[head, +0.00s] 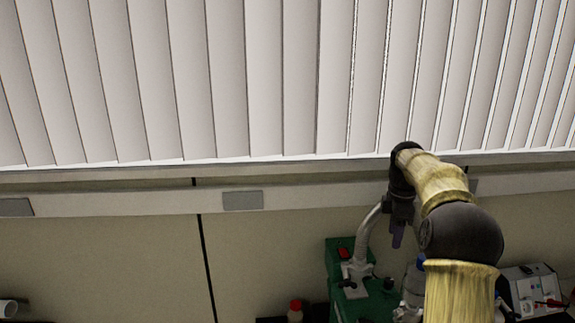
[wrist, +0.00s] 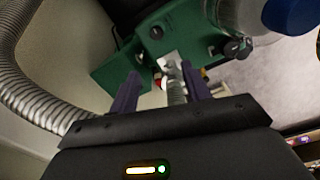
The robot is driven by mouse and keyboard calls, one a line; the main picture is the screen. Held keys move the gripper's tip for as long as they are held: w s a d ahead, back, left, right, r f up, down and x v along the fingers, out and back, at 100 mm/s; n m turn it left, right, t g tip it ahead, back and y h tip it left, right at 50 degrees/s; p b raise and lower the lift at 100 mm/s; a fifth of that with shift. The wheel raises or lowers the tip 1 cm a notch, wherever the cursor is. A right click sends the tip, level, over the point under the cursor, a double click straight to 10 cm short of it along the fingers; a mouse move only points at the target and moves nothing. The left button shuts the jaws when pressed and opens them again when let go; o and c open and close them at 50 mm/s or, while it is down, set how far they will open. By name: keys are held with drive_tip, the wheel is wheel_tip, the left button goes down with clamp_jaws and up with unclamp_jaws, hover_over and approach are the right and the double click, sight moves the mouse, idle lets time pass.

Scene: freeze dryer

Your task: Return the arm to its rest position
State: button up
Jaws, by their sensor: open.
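My arm (head: 460,230) rises from the lower right of the head view and bends over toward the wall, with its wrist end pointing down. My gripper (head: 397,235) hangs above the green freeze dryer (head: 335,262). In the wrist view my gripper (wrist: 160,90) shows two purple fingers, spread apart with no object held between them. The green machine (wrist: 118,72) lies beyond the fingertips, with dark knobs and a metal fitting. How far the fingers are from the machine is hard to tell.
A grey corrugated hose (wrist: 30,100) curves along the left of the wrist view. A blue-capped clear vessel (wrist: 290,15) is at its upper right. A red-capped bottle (head: 295,312) and a white instrument box (head: 530,285) flank the machine. Vertical blinds (head: 230,80) cover the window behind.

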drive_tip(key=s+a+f+m+t+b, duration=0.1)
drive_tip(key=s+a+f+m+b, duration=0.1)
drive_tip(key=s+a+f+m, duration=0.95)
drive_tip(key=s+a+f, duration=0.1)
drive_tip(key=s, duration=0.5)
drive_tip(key=s+a+f+m+t+b, duration=0.1)
drive_tip(key=s+a+f+m, duration=0.2)
drive_tip(key=s, duration=0.6)
drive_tip(key=shift+s+a+f+m, duration=0.15)
drive_tip(key=shift+a+f+m, duration=0.25)
drive_tip(key=shift+a, duration=0.3)
drive_tip(key=shift+c, duration=1.3)
